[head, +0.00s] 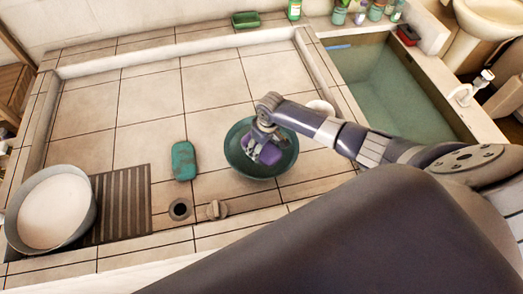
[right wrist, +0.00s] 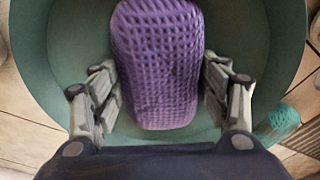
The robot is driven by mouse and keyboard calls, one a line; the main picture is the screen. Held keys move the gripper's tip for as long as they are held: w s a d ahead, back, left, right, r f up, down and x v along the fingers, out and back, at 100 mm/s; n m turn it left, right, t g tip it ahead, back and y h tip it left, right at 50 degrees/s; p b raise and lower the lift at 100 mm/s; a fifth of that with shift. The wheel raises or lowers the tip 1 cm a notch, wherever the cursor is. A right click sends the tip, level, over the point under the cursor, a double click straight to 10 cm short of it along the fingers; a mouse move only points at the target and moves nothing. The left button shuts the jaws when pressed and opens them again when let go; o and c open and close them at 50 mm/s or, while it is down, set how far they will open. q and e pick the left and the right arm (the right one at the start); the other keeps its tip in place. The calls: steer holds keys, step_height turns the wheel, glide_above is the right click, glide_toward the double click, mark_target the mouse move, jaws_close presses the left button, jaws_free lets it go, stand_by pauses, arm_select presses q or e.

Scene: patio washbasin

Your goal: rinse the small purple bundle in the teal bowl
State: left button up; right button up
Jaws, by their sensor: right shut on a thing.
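The small purple bundle (head: 270,155) has a waffle-like texture and lies within the outline of the teal bowl (head: 235,165). My right gripper (head: 262,146) reaches down into the bowl and is shut on the bundle. In the right wrist view the bundle (right wrist: 158,65) sits between the two fingers of the gripper (right wrist: 160,82), with the bowl's wall (right wrist: 60,55) around it. I cannot tell whether the bundle touches the bowl's bottom, or whether there is water in the bowl. My left gripper is not in view.
A teal bundle (head: 184,160) lies left of the bowl, near a drain hole (head: 180,209) and a small knob (head: 216,210). A water-filled basin (head: 385,85) is at right. The tiles behind the bowl are clear.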

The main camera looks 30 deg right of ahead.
steer(key=shift+r+p, duration=1.65)
steer(key=shift+r, duration=3.75)
